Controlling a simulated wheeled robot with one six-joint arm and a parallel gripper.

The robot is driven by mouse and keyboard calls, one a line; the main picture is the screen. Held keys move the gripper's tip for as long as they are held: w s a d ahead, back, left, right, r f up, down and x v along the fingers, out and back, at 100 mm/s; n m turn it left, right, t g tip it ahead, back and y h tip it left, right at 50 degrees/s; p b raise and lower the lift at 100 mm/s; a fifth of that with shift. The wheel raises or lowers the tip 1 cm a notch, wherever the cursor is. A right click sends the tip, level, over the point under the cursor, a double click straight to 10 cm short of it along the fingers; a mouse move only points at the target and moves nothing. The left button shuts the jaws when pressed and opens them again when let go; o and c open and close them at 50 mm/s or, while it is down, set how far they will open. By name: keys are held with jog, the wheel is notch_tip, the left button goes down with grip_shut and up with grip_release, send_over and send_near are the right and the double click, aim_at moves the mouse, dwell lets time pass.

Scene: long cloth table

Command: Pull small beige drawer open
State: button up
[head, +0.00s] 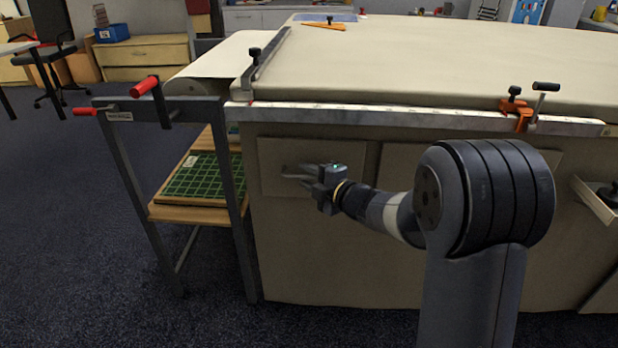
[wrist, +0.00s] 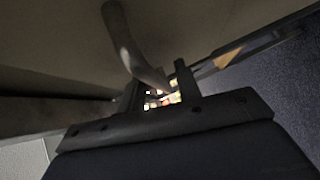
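The small beige drawer (head: 268,160) is the left panel in the front of the long cloth table, and its front looks flush with the table body. In the wrist view a curved beige handle (wrist: 122,38) runs down to between the two fingers of my gripper (wrist: 158,88). The fingers are apart, with bright gaps visible beside the handle, so they look open around it. Whether a finger touches the handle cannot be told. The handle is mostly hidden by the fingers in the head view.
A metal rail (head: 400,116) with an orange clamp (head: 522,112) runs along the table's front edge. A grey crank frame with a shelf (head: 180,213) stands close at left. A part at far right (head: 594,200) sticks out from the table. The dark carpet in front is clear.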

grip_shut()
dwell(0.6)
